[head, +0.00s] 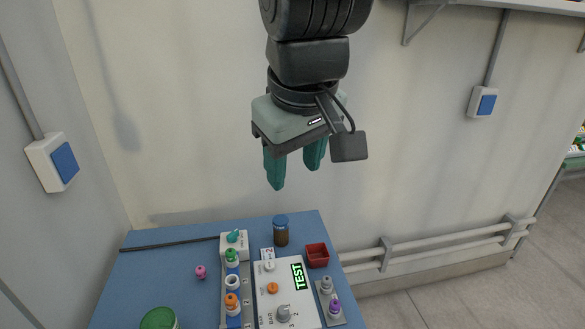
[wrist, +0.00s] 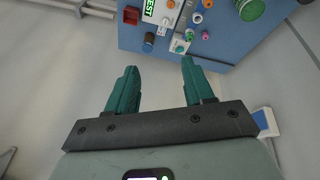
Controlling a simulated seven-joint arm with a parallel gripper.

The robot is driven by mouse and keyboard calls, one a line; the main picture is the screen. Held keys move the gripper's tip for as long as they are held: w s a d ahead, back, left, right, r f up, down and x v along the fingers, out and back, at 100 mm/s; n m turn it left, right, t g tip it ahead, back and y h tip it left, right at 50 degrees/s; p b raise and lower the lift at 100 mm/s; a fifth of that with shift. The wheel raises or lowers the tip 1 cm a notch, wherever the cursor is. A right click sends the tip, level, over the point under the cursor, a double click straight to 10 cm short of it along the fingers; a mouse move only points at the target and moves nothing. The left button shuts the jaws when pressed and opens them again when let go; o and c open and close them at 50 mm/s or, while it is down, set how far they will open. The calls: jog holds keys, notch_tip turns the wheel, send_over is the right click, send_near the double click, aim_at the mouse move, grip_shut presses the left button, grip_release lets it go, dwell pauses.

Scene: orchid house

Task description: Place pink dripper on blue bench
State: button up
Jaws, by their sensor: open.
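A small pink dripper (head: 201,271) stands on the blue bench (head: 178,250), left of a grey rack of bottles. The blue bench also shows in the wrist view (wrist: 235,47). My gripper (head: 294,177) hangs well above the bench's back edge, in front of the wall. Its green fingers are apart with nothing between them, as the wrist view (wrist: 159,67) also shows.
The grey rack (head: 224,300) holds several capped bottles. Nearby are a white device with a TEST display (head: 298,276), a brown jar (head: 281,236), a red box (head: 317,255) and a green tin (head: 158,319). Bare bench surrounds the pink dripper.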

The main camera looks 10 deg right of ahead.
jog(key=s+d+m+t, duration=0.1)
jog(key=s+d+m, duration=0.2)
jog(key=s, duration=0.6)
jog(key=shift+s+d+m+t, duration=0.3)
jog(key=shift+s+m, duration=0.1)
jog(key=shift+m, duration=0.4)
